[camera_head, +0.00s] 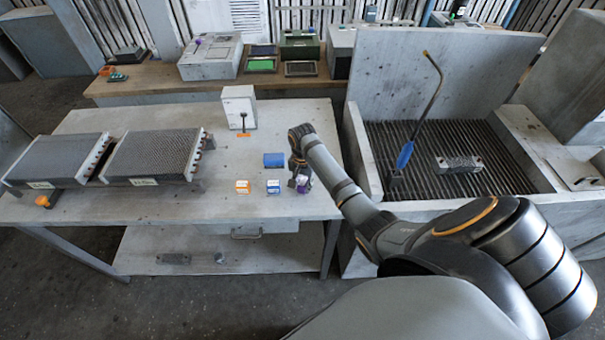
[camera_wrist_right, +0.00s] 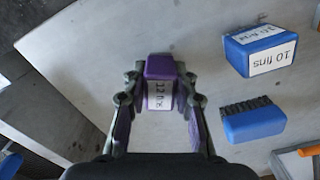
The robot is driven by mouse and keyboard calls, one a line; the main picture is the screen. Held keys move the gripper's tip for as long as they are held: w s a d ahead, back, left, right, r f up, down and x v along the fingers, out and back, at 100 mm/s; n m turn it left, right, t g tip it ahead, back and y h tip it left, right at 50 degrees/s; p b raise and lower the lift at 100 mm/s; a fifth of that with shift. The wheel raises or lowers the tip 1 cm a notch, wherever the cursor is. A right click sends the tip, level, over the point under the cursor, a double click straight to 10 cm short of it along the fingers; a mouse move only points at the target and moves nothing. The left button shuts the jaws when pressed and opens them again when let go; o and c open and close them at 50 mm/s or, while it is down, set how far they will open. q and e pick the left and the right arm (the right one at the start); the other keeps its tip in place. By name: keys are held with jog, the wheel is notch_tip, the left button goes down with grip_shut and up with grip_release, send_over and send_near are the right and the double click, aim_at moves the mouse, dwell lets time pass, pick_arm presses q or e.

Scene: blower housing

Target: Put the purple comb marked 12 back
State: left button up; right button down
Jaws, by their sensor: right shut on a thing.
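My right gripper (camera_head: 300,178) is over the front right part of the grey table, pointing down. It is shut on a purple comb block (camera_wrist_right: 159,68) with a white label reading "12 fins"; the block sits between the fingertips in the right wrist view. In the head view the purple piece (camera_head: 304,187) shows at the fingertips, in line with the labelled blocks; I cannot tell whether it touches the table. My left gripper is not in view.
An orange block (camera_head: 243,186) and a blue block marked 10 fins (camera_head: 273,187) stand beside it. A blue bristled comb (camera_head: 273,160) lies behind them. Two finned blocks (camera_head: 153,157) fill the table's left. A grated basin (camera_head: 378,135) stands right.

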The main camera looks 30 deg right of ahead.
aim_at(302, 182)
jog(key=c, duration=1.1)
grip_release()
jog(key=shift+f, duration=0.1)
jog(key=shift+o, duration=0.2)
notch_tip(302, 182, up, 9)
jog(key=shift+r+b, duration=0.1)
jog(key=shift+b, duration=1)
notch_tip(302, 182, up, 3)
jog(key=shift+r+p, duration=0.1)
jog(key=shift+p, duration=1.15)
